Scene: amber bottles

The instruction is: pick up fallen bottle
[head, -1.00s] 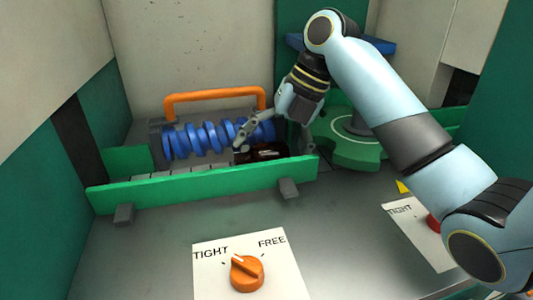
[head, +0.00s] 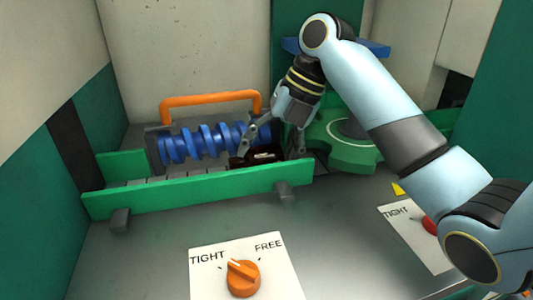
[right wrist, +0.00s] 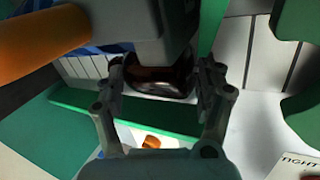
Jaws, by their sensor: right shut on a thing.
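The fallen bottle (head: 263,158) is dark amber and lies on its side behind the green rail, at the right end of the blue screw. It has a small pale label mark. My right gripper (head: 272,152) reaches down over it and is shut on it, with one finger at each end of its visible part. In the right wrist view the glossy dark bottle (right wrist: 160,80) sits between the two fingers (right wrist: 162,85). Part of it is hidden by the gripper and a grey block. My left gripper is not in view.
The blue screw (head: 200,143) under an orange handle (head: 210,97) is close on the left. A green rail (head: 200,192) runs in front. A green star wheel (head: 345,145) is close on the right. An orange TIGHT/FREE knob (head: 243,278) and a red knob (head: 429,225) are nearer.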

